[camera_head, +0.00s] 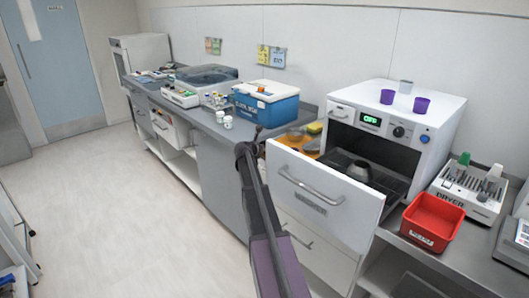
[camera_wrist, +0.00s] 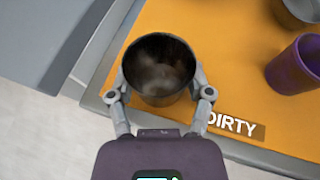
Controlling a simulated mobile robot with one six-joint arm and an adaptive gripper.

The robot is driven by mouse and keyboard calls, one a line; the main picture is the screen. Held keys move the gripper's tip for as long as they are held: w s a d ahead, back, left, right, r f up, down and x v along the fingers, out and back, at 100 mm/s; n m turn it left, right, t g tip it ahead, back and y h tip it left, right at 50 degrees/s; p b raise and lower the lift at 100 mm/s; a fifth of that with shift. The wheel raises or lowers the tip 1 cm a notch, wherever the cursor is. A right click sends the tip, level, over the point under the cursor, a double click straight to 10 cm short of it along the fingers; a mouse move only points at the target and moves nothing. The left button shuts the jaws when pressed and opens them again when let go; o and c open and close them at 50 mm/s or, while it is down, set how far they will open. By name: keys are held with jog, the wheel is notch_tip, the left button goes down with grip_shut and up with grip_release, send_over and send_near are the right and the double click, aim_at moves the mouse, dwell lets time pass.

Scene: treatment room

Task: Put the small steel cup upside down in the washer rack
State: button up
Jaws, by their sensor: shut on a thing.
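My gripper (camera_wrist: 160,95) is shut on a small steel cup (camera_wrist: 133,55), with a finger on each side of it. The cup's mouth faces the wrist camera, and brownish residue shows inside. It is over the near edge of an orange mat (camera_wrist: 225,75) labelled DIRTY; I cannot tell whether it touches the mat. In the head view my gripper (camera_head: 248,148) is left of the washer (camera_head: 440,112), and the cup cannot be made out. The washer's rack (camera_head: 392,184) is pulled out behind a white front (camera_head: 325,195); a dark steel vessel (camera_head: 360,170) sits on it.
A purple cup (camera_wrist: 297,65) and a metal bowl (camera_wrist: 301,10) stand on the mat. Several cups, one purple (camera_head: 421,104), stand on the washer. A red bin (camera_head: 432,220) and a dryer rack (camera_head: 468,190) are to its right. A blue box (camera_head: 265,106) stands left.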

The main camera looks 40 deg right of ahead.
jog(key=shift+f, duration=0.15)
jog(key=o, duration=1.1)
jog(key=shift+r, duration=0.2)
jog(key=shift+s+a+r, duration=0.1)
jog(key=shift+s+a, duration=0.05)
jog(key=shift+a, duration=0.05)
jog(key=p+v, duration=0.4)
jog(key=v, duration=0.7)
jog(key=shift+a+p, duration=0.25)
jog(key=shift+p, duration=0.1)
jog(key=shift+r, duration=0.15)
